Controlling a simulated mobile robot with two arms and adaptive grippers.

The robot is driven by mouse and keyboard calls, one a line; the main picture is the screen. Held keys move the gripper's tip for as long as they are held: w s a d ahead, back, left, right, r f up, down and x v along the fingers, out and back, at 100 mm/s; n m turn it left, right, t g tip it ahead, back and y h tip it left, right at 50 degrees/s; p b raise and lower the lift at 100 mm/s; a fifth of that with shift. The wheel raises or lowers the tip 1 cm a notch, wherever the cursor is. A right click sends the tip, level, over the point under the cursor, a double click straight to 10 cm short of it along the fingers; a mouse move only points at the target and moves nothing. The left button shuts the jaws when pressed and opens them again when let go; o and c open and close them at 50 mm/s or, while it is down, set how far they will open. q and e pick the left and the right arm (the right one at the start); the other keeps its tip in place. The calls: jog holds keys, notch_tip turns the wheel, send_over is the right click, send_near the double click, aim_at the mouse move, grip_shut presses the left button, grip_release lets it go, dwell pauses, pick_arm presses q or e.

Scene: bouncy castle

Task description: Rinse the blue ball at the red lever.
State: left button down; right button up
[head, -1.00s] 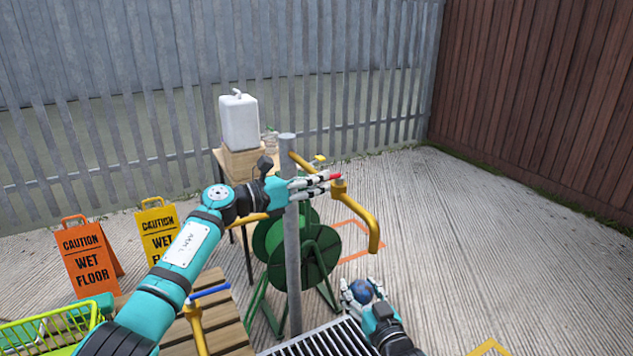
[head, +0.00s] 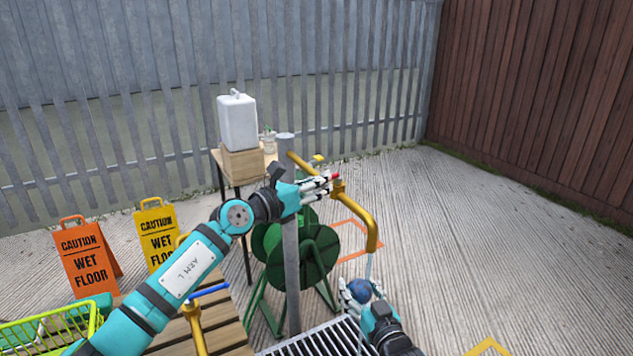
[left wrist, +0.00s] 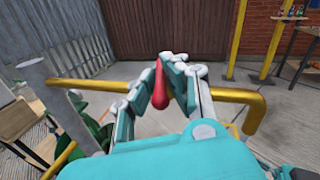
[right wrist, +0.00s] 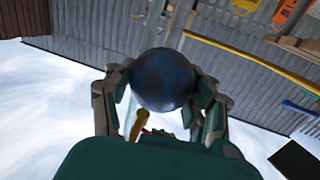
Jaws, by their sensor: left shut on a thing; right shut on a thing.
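The red lever (head: 336,176) sits on the yellow pipe (head: 370,225) fixed to a grey post. My left gripper (head: 328,184) is shut on the red lever, which shows between its fingers in the left wrist view (left wrist: 159,90). My right gripper (head: 361,297) is shut on the dark blue ball (head: 359,290) and holds it low, below the pipe's downturned end. The ball fills the middle of the right wrist view (right wrist: 163,79). A thin pale stream of water (head: 368,268) falls from the pipe end at the ball; exactly where it strikes is unclear.
A floor grate (head: 305,340) lies below the pipe. A green hose reel (head: 312,262) stands behind the grey post (head: 291,240). A wooden bench, a blue-lever pipe (head: 210,290) and wet floor signs (head: 88,258) are at left. The concrete at right is mostly clear.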

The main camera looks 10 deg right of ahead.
pick_arm(q)
jog(key=shift+s+f, duration=0.1)
jog(key=shift+f, duration=0.05)
jog(key=c, duration=1.4)
grip_release()
jog(key=shift+d+f, duration=0.2)
jog(key=shift+s+r, duration=0.15)
jog(key=shift+r, duration=0.1)
jog(key=shift+s+a, duration=0.15)
jog(key=shift+a, duration=0.35)
jog(key=v, duration=1.1)
jog(key=shift+s+f, duration=0.1)
jog(key=shift+s, duration=0.15)
